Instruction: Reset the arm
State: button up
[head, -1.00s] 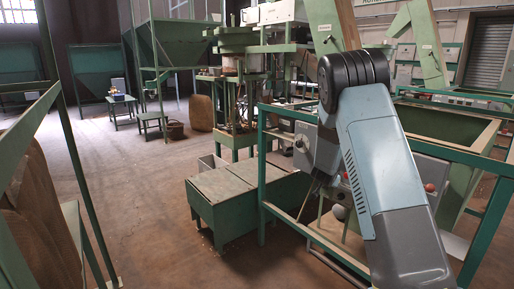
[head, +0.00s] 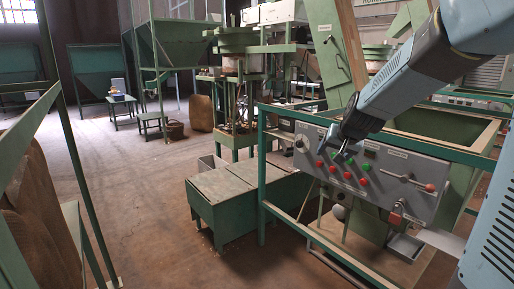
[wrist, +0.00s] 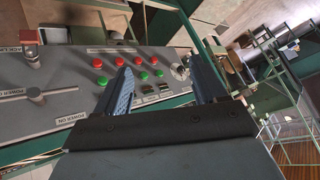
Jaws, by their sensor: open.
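My gripper (head: 342,152) is in front of the grey control panel (head: 395,205) in the head view. In the wrist view my gripper (wrist: 162,62) has its two fingers spread apart with nothing between them. The left finger overlaps the panel (wrist: 60,108) close to the red buttons (wrist: 109,63) and green buttons (wrist: 142,76). The right finger is near the panel's edge, beside a round dial (wrist: 180,72). Whether a finger touches the panel cannot be told.
A green rail frame (head: 263,170) surrounds the panel. A lever with a red knob (head: 430,187) sticks out of it at right. Low green bins (head: 240,190) stand to the left. The brown floor (head: 130,210) further left is mostly open.

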jog(key=s+r+n+g+h, duration=0.1)
jog(key=s+r+n+g, duration=0.1)
jog(key=s, duration=2.8)
jog(key=shift+d+r+n+g, duration=0.2)
jog(key=shift+r+n+g, duration=0.25)
jog(key=shift+n, duration=0.15)
jog(key=shift+c, duration=0.5)
